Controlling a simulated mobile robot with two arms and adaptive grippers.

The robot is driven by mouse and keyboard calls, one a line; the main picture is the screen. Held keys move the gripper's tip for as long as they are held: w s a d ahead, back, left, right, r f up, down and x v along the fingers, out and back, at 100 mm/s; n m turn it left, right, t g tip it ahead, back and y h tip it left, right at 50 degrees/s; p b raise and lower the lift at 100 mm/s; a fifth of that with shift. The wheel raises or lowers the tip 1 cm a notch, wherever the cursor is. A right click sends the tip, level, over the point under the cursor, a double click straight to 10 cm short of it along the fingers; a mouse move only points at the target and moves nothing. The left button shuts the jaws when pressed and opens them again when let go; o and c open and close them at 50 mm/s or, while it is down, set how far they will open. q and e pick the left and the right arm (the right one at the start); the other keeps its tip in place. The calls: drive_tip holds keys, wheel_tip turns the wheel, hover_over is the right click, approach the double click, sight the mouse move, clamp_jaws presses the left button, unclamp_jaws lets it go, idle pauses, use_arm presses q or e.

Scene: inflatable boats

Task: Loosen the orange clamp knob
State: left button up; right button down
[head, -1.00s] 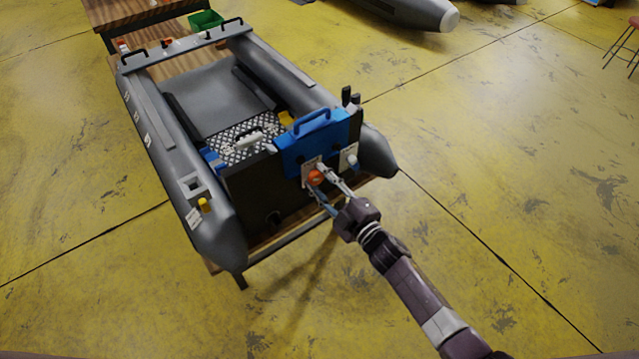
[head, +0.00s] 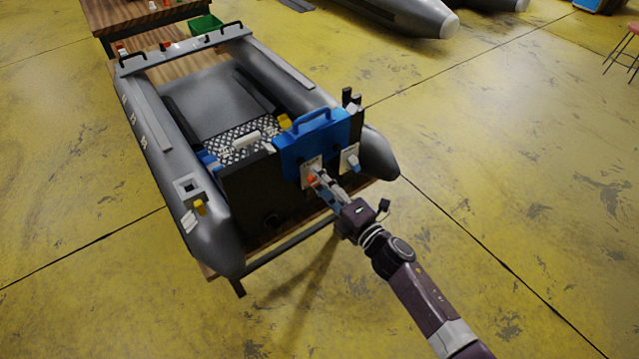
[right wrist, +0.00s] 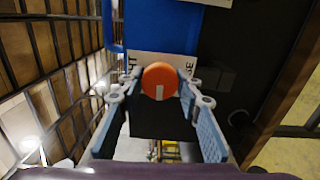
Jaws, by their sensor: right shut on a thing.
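The orange clamp knob (right wrist: 160,80) is round with a pale mark at its lower edge. It sits on a white labelled plate (right wrist: 147,64) in the right wrist view. In the head view only a bit of the orange knob (head: 311,180) shows, below the blue clamp piece (head: 318,137) on the boat's dark transom. My right gripper (head: 318,178) is shut on the knob, with one finger on each side of it in the right wrist view. My left gripper is not in view.
The grey inflatable boat (head: 185,205) rests on a wooden stand. A second white plate (head: 349,158) with a pale knob is just right of the orange one. A green bin (head: 205,24) stands behind the boat.

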drive_tip(key=shift+f+n+b, duration=0.1)
drive_tip(key=shift+n+b, duration=1.65)
drive_tip(key=shift+n, duration=1.95)
drive_tip(key=n+b, duration=0.2)
drive_tip(key=n, duration=0.4)
drive_tip(key=shift+s+n, duration=0.1)
drive_tip(key=shift+n, duration=0.3)
drive_tip(key=c, duration=1.5)
unclamp_jaws()
